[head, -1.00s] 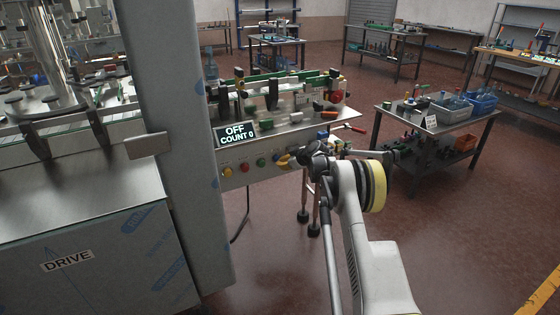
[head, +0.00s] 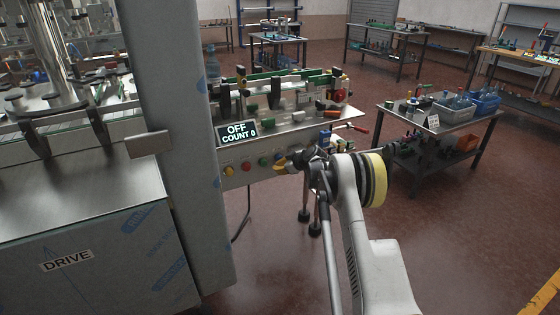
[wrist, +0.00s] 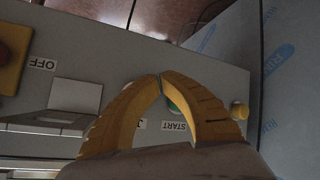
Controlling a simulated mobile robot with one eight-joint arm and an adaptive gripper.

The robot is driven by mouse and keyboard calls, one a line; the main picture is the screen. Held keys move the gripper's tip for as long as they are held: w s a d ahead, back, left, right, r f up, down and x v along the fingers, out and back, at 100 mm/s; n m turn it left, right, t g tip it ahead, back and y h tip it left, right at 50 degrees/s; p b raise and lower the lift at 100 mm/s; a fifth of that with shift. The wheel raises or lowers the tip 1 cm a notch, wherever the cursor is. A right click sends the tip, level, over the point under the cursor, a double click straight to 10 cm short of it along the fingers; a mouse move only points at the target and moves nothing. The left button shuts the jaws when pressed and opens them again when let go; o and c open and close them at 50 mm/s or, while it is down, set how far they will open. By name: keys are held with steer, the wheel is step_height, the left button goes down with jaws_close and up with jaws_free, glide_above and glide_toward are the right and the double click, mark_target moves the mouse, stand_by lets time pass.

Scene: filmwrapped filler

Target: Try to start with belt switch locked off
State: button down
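My gripper (wrist: 160,76) has yellow fingers that meet at their tips, with nothing seen between them. In the wrist view the fingers are over the control panel (wrist: 215,75), in front of a green button (wrist: 172,106) they partly hide. A START label (wrist: 174,126) shows between the fingers, upside down. At the left edge, beside an OFF label (wrist: 43,64), is a yellow plate with a red part (wrist: 10,42), only partly in view; I cannot tell whether a lock is on it. In the head view the display (head: 237,132) reads OFF, COUNT 0. Whether the fingertips touch the button is unclear.
A yellow button (head: 228,170) and a red button (head: 246,167) sit on the panel's left. A grey column (head: 180,120) and a cabinet marked DRIVE (head: 70,260) stand left. A table with bins (head: 455,114) stands right, with open floor in front.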

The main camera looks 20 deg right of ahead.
steer(key=shift+s+d, duration=0.15)
steer(key=shift+s, duration=1.1)
steer(key=shift+s+d, duration=0.15)
steer(key=shift+s, duration=1.05)
steer(key=s+a+r+m+g, duration=0.1)
steer(key=s+a+r, duration=0.25)
steer(key=r, duration=0.35)
steer(key=s+a+r+m, duration=0.1)
steer(key=s+a+r, duration=0.2)
steer(key=a+r, duration=0.25)
steer(key=s+a+r+m+g+h, duration=0.1)
steer(key=s+a+r, duration=0.35)
steer(key=s, duration=0.25)
steer(key=s+a+r, duration=0.4)
steer(key=s+r, duration=0.2)
steer(key=s+a+f+m, duration=0.1)
steer(key=s+a, duration=0.1)
steer(key=s, duration=0.8)
steer(key=s+a+f+m+g+h, duration=0.1)
steer(key=s+m, duration=0.1)
steer(key=s, duration=0.8)
steer(key=s+a+f+m+h, duration=0.1)
steer(key=s+a, duration=0.1)
steer(key=s, duration=0.8)
steer(key=shift+s+a, duration=0.15)
steer(key=shift+a, duration=0.2)
